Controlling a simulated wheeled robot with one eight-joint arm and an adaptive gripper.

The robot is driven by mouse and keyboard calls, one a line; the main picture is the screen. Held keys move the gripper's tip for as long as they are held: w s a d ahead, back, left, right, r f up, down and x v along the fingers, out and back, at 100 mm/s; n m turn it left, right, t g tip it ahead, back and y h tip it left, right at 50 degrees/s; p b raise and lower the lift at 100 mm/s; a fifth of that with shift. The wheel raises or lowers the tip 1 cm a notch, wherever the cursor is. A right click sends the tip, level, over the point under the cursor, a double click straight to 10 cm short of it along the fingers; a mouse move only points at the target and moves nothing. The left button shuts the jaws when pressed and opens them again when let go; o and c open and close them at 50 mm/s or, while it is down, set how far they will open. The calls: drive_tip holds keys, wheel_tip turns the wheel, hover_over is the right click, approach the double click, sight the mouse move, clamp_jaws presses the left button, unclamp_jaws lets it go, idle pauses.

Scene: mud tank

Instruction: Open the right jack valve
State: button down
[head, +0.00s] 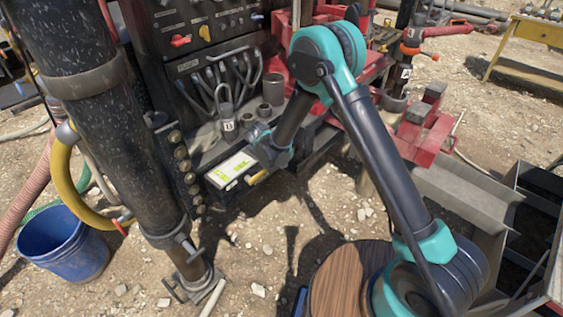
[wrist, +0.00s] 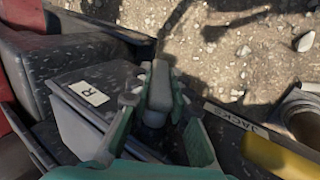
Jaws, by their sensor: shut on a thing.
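In the wrist view a grey lever (wrist: 157,92) stands between the two fingers of my gripper (wrist: 160,78). It appears to be the right jack valve's handle. The finger pads close on it from both sides. Beside it, on the left, is a dark block with a white "R" label (wrist: 90,93). A strip reading "JACKS" (wrist: 236,118) runs along the edge to the right. In the head view my gripper (head: 263,143) is at the lower control panel, and my wrist hides the lever.
A yellow part (wrist: 277,157) lies right of the gripper in the wrist view. In the head view a black cylinder (head: 105,110) stands left of the panel. A blue bucket (head: 62,245) is on the gravel. Red steelwork (head: 425,135) is to the right.

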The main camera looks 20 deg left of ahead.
drive_tip(key=c, duration=1.4)
unclamp_jaws()
drive_tip(key=v, duration=1.2)
